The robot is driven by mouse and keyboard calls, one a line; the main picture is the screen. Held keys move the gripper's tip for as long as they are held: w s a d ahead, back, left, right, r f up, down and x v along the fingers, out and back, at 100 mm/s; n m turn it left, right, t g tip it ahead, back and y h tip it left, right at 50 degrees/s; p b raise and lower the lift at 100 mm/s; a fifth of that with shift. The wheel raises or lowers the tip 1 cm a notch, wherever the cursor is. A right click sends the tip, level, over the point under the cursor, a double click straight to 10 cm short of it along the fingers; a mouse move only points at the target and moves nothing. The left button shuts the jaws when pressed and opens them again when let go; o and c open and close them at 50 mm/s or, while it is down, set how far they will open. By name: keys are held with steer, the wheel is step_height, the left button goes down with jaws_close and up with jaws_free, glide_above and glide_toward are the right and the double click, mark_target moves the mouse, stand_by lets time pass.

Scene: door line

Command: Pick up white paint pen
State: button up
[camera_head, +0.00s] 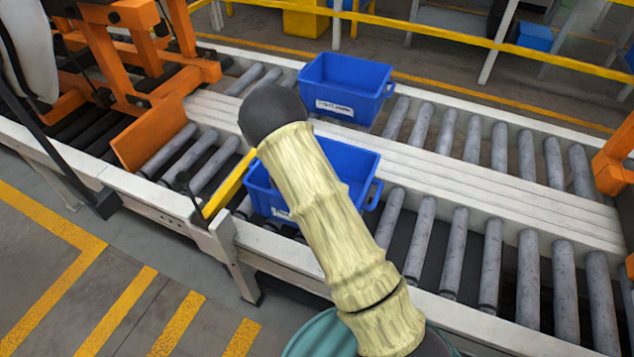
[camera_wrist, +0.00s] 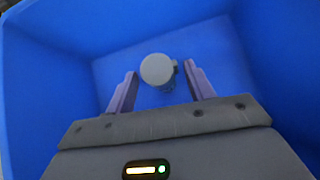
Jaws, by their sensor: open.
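In the wrist view, my gripper (camera_wrist: 160,88) is open and points down into a blue bin (camera_wrist: 60,60). A pale grey-white round-topped object (camera_wrist: 157,69), seen end-on, stands between and slightly beyond the two fingers; it may be the white paint pen. A small part juts from its right side, near the right finger. I cannot tell whether either finger touches it. In the head view, the near blue bin (camera_head: 354,166) sits on the rollers, and my arm covers its middle. The gripper and the pen are hidden there.
A second blue bin (camera_head: 345,86) with a label stands on the far roller line. Bare rollers (camera_head: 490,245) extend to the right. A yellow bar (camera_head: 229,184) is left of the near bin, and an orange frame (camera_head: 130,50) stands at upper left. The bin walls surround my gripper.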

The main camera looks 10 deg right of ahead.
steer(key=x, duration=0.4)
steer(key=shift+s+f, duration=0.15)
steer(key=shift+f, duration=0.15)
steer(key=shift+a, duration=0.1)
steer(key=c, duration=1)
